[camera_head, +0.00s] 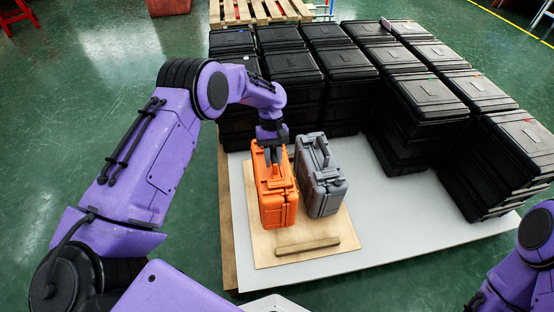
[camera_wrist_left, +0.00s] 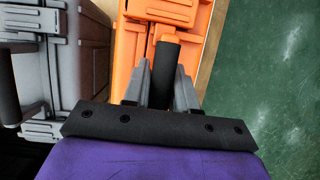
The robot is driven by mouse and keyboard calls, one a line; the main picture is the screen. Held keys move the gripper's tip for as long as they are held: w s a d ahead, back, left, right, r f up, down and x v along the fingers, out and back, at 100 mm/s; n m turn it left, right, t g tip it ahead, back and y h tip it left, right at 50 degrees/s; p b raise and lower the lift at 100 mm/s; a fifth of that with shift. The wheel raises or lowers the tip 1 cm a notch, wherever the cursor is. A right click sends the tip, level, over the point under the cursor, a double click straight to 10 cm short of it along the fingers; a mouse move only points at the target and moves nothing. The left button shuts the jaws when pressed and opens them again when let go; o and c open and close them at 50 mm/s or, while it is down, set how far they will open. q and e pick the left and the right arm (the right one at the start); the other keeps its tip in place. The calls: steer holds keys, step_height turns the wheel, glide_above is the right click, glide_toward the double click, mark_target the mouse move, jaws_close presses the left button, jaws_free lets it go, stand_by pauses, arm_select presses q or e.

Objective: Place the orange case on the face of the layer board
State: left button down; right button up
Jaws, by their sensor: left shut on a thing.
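The orange case (camera_head: 275,195) stands upright on the wooden layer board (camera_head: 335,225), on its left part, beside a grey case. My left gripper (camera_head: 272,152) is above the orange case and shut on its dark handle. In the left wrist view the gripper's grey fingers (camera_wrist_left: 163,85) stand on both sides of the dark handle, with the orange case (camera_wrist_left: 195,55) beyond. The case's underside is hidden, so I cannot tell whether it touches the board. Of my right arm only purple links show at the lower right; its gripper is out of view.
The grey case (camera_head: 320,175) stands close to the right of the orange case. A wooden strip (camera_head: 307,245) lies at the board's front. Black cases (camera_head: 425,95) are stacked behind and to the right. The pale sheet (camera_head: 400,235) is bare right of the board.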

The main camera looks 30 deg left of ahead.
arm_select(q)
step_height(320, 180, down, 4)
steer(key=shift+r+b, duration=0.1)
steer(key=shift+b, duration=0.55)
steer(key=c, duration=0.9)
jaws_free()
steer(key=p+v, duration=0.3)
steer(key=v, duration=0.9)
steer(key=shift+s+r, duration=0.1)
steer(key=shift+s, duration=0.05)
